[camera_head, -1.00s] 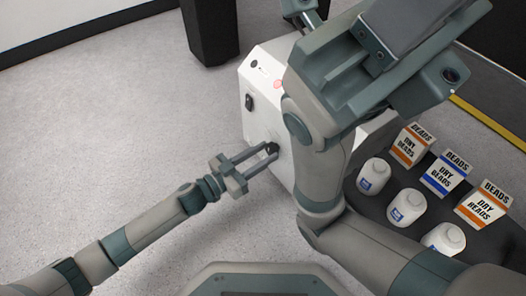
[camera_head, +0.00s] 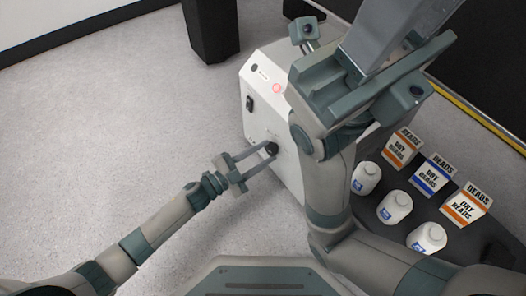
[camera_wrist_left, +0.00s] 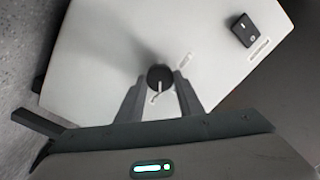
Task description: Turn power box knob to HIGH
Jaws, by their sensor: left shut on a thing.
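The power box (camera_head: 262,80) is a white cabinet with a black rocker switch and a round red light, left of my right arm in the head view. Its black round knob (camera_head: 271,149) is low on the front face. In the left wrist view the knob (camera_wrist_left: 160,78) shows a pale pointer line. My left gripper (camera_head: 268,151) is shut on the knob, one finger on each side; its fingers also show in the left wrist view (camera_wrist_left: 159,90). The label marks by the knob are too small to read. My right gripper's fingertips are not visible; its arm covers part of the box.
A dark shelf (camera_head: 440,237) at the right holds several white jars (camera_head: 395,208) and boxes of dry beads (camera_head: 437,177). The black rocker switch (camera_head: 250,103) sits above the knob. A black pillar (camera_head: 213,35) stands behind. The floor at the left is clear.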

